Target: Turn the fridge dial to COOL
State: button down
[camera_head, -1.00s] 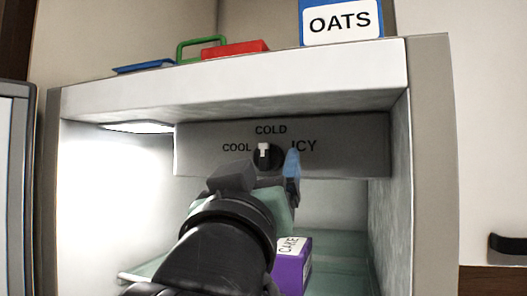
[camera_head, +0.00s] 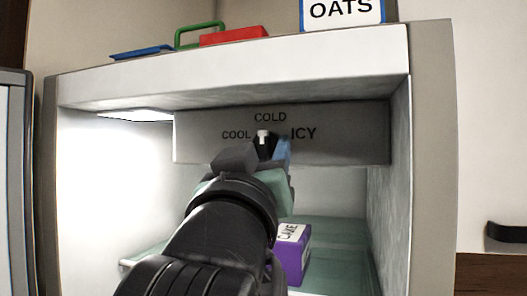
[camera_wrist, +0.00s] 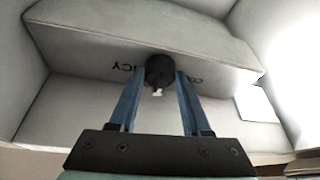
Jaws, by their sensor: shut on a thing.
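The fridge dial (camera_head: 264,138) is a dark round knob with a white pointer, on a grey panel (camera_head: 350,140) inside the top of the open fridge. The pointer stands about upright, toward COLD; COOL is printed to its left and ICY to its right. In the wrist view the dial (camera_wrist: 160,68) sits between the two blue fingers of my gripper (camera_wrist: 160,78), which is shut on it. In the head view my gripper (camera_head: 268,152) reaches up from below and hides the dial's lower part. One blue finger shows at the dial's right.
A purple CAKE box (camera_head: 293,262) stands on the glass shelf (camera_head: 340,235) below and right of my arm. On the fridge top lie a blue item (camera_head: 142,52), a green frame (camera_head: 200,34), a red item (camera_head: 234,36) and an OATS box (camera_head: 342,12). Fridge walls flank my arm.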

jog(key=shift+n+y, duration=0.3)
jog(key=shift+n, duration=0.1)
jog(key=n+y+p, duration=0.1)
jog(key=n, duration=0.1)
jog(key=n+y+p, duration=0.1)
jog(key=n, duration=0.1)
jog(key=shift+d+r, duration=0.2)
jog(key=n+g+y+p, duration=0.1)
jog(key=n+y, duration=0.1)
jog(key=n, duration=0.2)
jog(key=shift+d+r+n+p, duration=0.1)
jog(key=shift+n+p, duration=0.2)
jog(key=shift+p, duration=0.05)
jog(key=n, duration=0.2)
jog(key=n+g+y+p, duration=0.1)
jog(key=n, duration=0.1)
jog(key=shift+s+r+g+p, duration=0.1)
jog(key=shift+g+p, duration=0.2)
jog(key=shift+n+g+p, duration=0.6)
jog(key=shift+n, duration=1)
jog(key=shift+c, duration=1.8)
grip_release()
